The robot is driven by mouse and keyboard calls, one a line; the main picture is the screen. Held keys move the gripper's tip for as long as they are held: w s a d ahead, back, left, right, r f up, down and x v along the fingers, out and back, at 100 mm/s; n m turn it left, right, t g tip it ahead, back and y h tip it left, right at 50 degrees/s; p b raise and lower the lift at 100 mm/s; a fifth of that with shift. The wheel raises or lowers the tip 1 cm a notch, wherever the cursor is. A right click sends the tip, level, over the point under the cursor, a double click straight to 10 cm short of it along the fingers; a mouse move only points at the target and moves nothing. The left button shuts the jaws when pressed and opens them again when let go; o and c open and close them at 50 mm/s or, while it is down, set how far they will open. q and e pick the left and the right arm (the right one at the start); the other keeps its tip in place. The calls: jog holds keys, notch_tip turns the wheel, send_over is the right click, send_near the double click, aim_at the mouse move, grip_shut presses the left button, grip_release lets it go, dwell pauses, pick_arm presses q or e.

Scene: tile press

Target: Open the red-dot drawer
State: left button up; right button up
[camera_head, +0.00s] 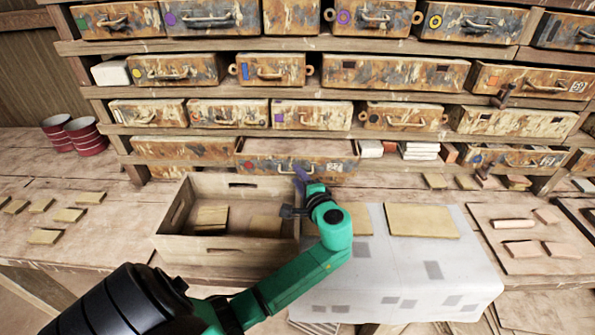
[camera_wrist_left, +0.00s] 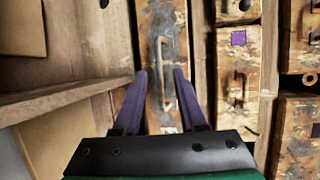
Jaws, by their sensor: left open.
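My left gripper (camera_head: 301,174) is in front of a rusty bottom-row drawer (camera_head: 259,164), just behind the wooden crate. In the left wrist view, its two purple fingers (camera_wrist_left: 160,76) are apart, one on each side of the bar handle (camera_wrist_left: 167,75) of that drawer (camera_wrist_left: 150,20). I cannot tell whether they touch the handle. A pale surface shows above this drawer's front edge. My right gripper is not in view.
The wooden crate (camera_head: 215,247) with tiles stands left of the gripper, close to my arm. A grey cloth (camera_head: 430,275) with flat boards lies to the right. A purple-square drawer (camera_head: 312,114) is above.

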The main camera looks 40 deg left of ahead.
pick_arm(q)
jog(key=shift+w+a+f, duration=0.2)
jog(key=shift+w+a, duration=0.2)
jog(key=shift+w, duration=0.05)
jog(key=shift+s, duration=0.1)
grip_shut()
dwell(1.0)
